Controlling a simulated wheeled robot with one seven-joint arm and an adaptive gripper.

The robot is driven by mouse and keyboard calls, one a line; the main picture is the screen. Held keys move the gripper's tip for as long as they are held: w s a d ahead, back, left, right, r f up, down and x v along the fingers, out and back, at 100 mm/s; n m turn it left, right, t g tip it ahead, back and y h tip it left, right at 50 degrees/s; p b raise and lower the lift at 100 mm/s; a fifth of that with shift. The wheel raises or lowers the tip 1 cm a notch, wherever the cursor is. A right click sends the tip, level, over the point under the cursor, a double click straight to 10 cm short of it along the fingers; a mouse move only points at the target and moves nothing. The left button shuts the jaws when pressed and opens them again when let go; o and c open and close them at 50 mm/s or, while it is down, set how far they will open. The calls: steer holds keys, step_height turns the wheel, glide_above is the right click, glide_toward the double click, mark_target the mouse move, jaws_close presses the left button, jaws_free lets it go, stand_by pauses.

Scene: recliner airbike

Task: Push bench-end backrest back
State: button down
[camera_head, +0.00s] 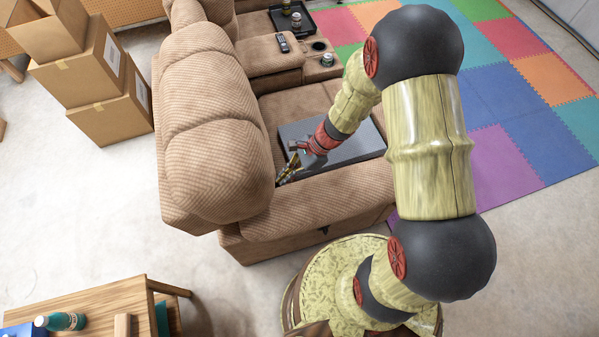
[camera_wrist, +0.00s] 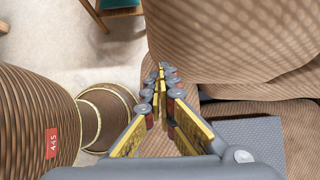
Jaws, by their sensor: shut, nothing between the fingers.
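The bench-end backrest (camera_head: 205,125) is the near, puffy tan cushioned back of the brown couch in the head view. It stands up along the couch's left side. In the wrist view a large ribbed brown cushion surface, which looks like this backrest (camera_wrist: 240,40), fills the upper right. My gripper (camera_head: 285,178) is low over the near seat, just right of the backrest's front face. In the wrist view its fingers (camera_wrist: 162,70) converge to closed tips with nothing between them. The tips appear near the cushion; I cannot tell whether they touch it.
A flat grey case (camera_head: 345,150) lies on the near seat under my arm. The near armrest (camera_head: 330,195) borders it. A console with a remote (camera_head: 283,43) and a can (camera_head: 327,60) lies beyond. Cardboard boxes (camera_head: 95,70) stand behind the couch; a wooden table (camera_head: 100,300) is at lower left.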

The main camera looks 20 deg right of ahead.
mark_target(264, 165)
steer(key=shift+h, duration=0.8)
steer(key=a, duration=0.4)
steer(key=a+r+p, duration=0.1)
steer(key=a, duration=0.3)
steer(key=a+r+p, duration=0.1)
steer(key=a, duration=0.4)
steer(key=shift+s, duration=0.1)
steer(key=shift+d, duration=0.1)
steer(key=d+r+p, duration=0.1)
steer(key=d, duration=0.1)
steer(key=d+r+p, duration=0.1)
steer(key=d, duration=0.1)
steer(key=shift+r+p, duration=0.3)
steer(key=v, duration=0.3)
steer(key=p+v, duration=0.1)
steer(key=v, duration=0.5)
steer(key=shift+a+r, duration=0.15)
steer(key=shift+a, duration=0.15)
